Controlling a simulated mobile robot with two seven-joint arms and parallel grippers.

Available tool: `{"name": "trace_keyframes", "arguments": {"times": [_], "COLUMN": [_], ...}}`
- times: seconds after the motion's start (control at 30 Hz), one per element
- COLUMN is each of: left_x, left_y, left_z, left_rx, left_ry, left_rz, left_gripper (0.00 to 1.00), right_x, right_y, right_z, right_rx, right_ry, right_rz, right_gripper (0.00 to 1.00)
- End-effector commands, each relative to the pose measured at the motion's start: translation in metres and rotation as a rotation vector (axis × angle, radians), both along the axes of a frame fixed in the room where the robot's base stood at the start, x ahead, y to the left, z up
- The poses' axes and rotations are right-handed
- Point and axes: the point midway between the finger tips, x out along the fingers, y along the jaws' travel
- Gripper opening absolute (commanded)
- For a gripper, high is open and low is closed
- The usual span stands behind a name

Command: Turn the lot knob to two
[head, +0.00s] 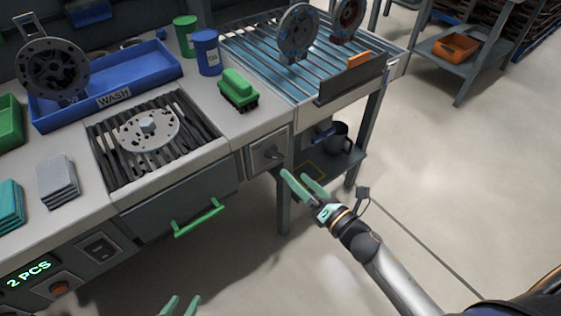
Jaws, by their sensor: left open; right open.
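A second control, a grey panel with a small dark knob or lever (271,153), is on the bench front at the middle. No label naming the lot knob is readable. My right gripper (296,177) is open and empty, just below and right of that panel, apart from it. My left gripper (181,304) is open at the bottom edge, mostly cut off, away from both controls.
A green drawer handle (199,218) sticks out between the controls. A small switch panel (97,248) is right of the display. On top are a blue WASH tray (150,66), a perforated disc (148,129) on a grate and a green brush (238,92). The floor at right is open.

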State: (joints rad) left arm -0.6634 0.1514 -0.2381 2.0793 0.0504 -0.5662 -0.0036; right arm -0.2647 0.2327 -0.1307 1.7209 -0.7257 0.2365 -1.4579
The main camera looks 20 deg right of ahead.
Motion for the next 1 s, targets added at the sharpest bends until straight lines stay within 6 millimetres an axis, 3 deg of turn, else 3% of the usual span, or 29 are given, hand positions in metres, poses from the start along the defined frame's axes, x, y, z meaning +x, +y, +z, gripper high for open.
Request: {"name": "trace_keyframes", "arguments": {"times": [0.2,0.4,0.83,1.0], "left_x": [0.001,0.002,-0.001,-0.001], "left_y": [0.003,0.004,0.005,0.004], "left_z": [-0.003,-0.004,-0.005,-0.005], "left_rx": [0.003,0.006,0.005,0.005], "left_ry": [-0.003,-0.004,0.0,0.0], "left_rz": [0.005,0.008,0.008,0.008], "left_gripper": [0.5,0.5,0.5,0.5], "right_x": [0.038,0.061,0.069,0.069], "right_y": [0.014,0.022,0.025,0.025], "right_z": [0.0,0.0,0.0,0.0], "right_rx": [0.003,0.003,0.004,0.004], "right_ry": [-0.001,0.0,0.002,0.002], "right_rz": [0.001,-0.001,-0.001,-0.001], "right_gripper": [1.0,1.0,1.0,0.83]}}
